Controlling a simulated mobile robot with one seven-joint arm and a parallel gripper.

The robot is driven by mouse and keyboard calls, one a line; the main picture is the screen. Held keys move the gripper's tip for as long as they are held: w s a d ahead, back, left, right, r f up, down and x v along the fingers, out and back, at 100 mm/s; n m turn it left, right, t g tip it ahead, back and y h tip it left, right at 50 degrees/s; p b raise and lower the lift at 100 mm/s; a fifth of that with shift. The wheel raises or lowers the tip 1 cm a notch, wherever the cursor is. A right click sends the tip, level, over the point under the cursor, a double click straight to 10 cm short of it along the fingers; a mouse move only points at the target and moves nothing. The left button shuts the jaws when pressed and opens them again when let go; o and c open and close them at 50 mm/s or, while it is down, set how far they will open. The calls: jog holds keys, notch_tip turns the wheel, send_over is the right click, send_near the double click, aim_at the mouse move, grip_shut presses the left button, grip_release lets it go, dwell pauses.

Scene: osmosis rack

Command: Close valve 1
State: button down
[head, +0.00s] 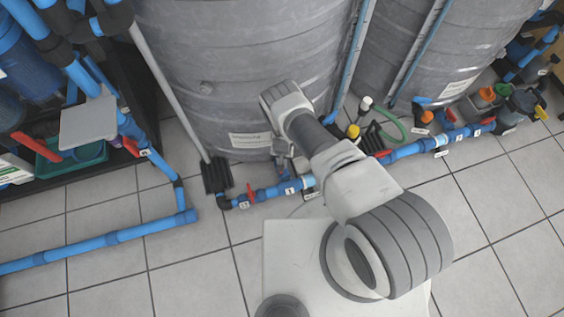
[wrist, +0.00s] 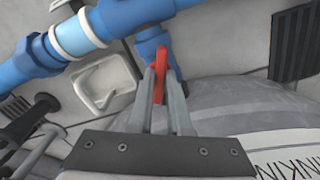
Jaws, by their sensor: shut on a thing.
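In the wrist view, my gripper (wrist: 162,88) is shut on a red valve handle (wrist: 159,76), with one finger on each side of it. The handle is seen nearly edge-on and sticks out from a blue valve fitting (wrist: 153,43) joined to a thick blue pipe. I cannot read a number on this valve here. In the head view, my arm hangs over the low blue pipe (head: 267,193) in front of the tank, and my fingers cannot be made out. A separate red handle (head: 251,192) shows on that pipe, left of a white tag (head: 291,190).
Large grey tanks (head: 230,60) stand close behind the pipe. More valves with red handles (head: 460,129) and hoses lie to the right. A blue pipe (head: 110,237) runs along the floor at left. The tiled floor in front is mostly clear.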

jog(key=m, duration=1.2)
jog(key=shift+m, duration=0.3)
dwell(0.4)
jog(key=c, duration=0.9)
grip_release()
jog(key=shift+o, duration=0.2)
notch_tip(320, 180, up, 17)
jog(key=p, duration=0.7)
jog(key=shift+r, duration=0.2)
